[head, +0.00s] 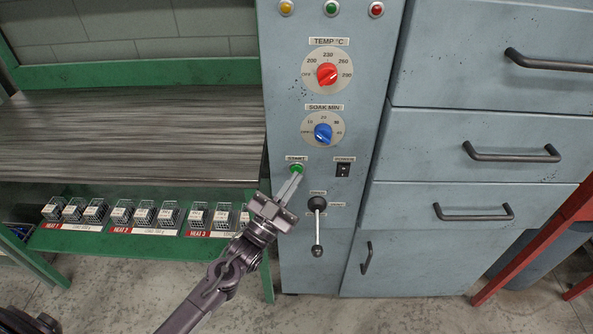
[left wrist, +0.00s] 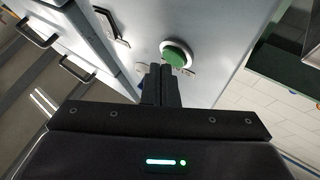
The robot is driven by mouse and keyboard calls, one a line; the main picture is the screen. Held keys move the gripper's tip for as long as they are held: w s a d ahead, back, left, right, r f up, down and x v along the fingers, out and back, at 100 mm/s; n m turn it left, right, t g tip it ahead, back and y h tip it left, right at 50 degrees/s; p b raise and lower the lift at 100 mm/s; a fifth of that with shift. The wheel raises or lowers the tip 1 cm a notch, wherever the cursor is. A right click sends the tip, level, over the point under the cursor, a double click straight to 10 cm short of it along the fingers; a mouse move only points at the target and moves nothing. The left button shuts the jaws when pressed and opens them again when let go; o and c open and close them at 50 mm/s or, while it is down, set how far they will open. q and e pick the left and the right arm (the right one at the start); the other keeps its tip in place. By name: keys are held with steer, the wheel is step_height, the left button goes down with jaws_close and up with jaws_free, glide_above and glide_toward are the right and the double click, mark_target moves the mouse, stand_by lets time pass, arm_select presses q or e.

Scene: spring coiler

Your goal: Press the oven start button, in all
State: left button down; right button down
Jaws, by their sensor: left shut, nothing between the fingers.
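The green start button (head: 296,168) sits on the grey-blue oven control panel (head: 345,255), under a small label. In the left wrist view the button (left wrist: 175,54) is a green disc in a pale ring, just beyond the fingertips. My left gripper (head: 295,178) is shut and empty, its fingertips at the lower edge of the button. In the left wrist view the closed fingers (left wrist: 160,68) point at the panel just below and left of the button. I cannot tell whether they touch it. My right gripper is not in view.
Above are a red temperature knob (head: 327,74) and a blue soak knob (head: 322,132). A black power switch (head: 343,170) and a lever (head: 317,225) are close by. Grey drawers (head: 480,135) stand right. A green shelf (head: 150,243) with small wire baskets is left.

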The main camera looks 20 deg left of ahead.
arm_select(q)
steer(key=shift+w+a, duration=0.15)
steer(key=shift+w, duration=0.25)
stand_by(0.7)
steer(key=shift+s, duration=0.1)
steer(key=shift+s+d, duration=0.2)
steer(key=shift+s, duration=0.45)
steer(key=s+p, duration=0.1)
steer(key=s, duration=0.1)
steer(key=s+d+p, duration=0.1)
steer(key=s+p, duration=0.1)
steer(key=s, duration=0.1)
steer(key=shift+d, duration=0.2)
steer(key=shift+w, duration=0.1)
stand_by(0.8)
